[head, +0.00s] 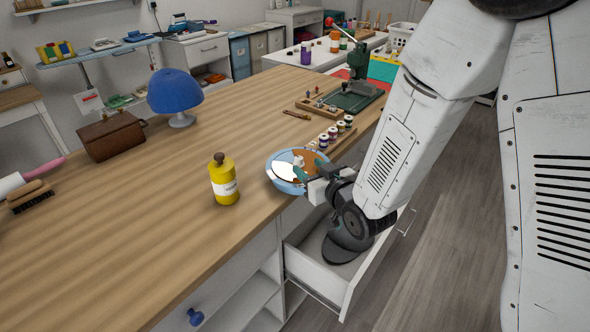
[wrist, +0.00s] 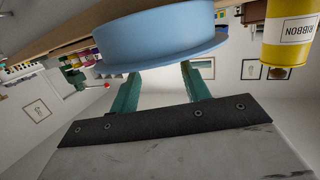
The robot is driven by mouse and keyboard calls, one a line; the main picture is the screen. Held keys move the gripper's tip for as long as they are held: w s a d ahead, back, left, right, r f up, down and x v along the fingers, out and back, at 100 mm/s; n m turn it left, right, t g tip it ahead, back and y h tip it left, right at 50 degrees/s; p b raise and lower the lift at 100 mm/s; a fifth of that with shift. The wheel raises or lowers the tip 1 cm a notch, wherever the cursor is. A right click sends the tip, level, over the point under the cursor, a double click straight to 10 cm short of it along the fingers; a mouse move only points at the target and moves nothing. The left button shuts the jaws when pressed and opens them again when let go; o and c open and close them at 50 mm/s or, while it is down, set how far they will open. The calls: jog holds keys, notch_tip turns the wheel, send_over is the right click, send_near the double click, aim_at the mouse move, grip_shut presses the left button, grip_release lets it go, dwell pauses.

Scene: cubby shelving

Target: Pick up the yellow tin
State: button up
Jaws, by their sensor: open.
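The yellow tin (head: 224,182) stands upright on the wooden worktop, with a dark knob on top and a white label. It also shows at the upper right of the wrist view (wrist: 288,40), its label reading RIBBON, partly cut off by the frame. My gripper (head: 311,168) is open, with its teal fingers at the light-blue round dish (head: 270,172), to the right of the tin and apart from it. In the wrist view the blue dish (wrist: 160,38) lies just beyond the open fingertips; I cannot tell whether they touch it.
A drawer (head: 318,268) stands open below my forearm. Small paint jars (head: 332,134) line the worktop edge behind the dish.

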aim_at(297, 156)
jog(key=x, duration=0.7)
jog(key=shift+w+a+r, duration=0.15)
jog(key=shift+w+a, duration=0.1)
jog(key=shift+a, duration=0.05)
jog(key=shift+r, duration=0.1)
grip_shut()
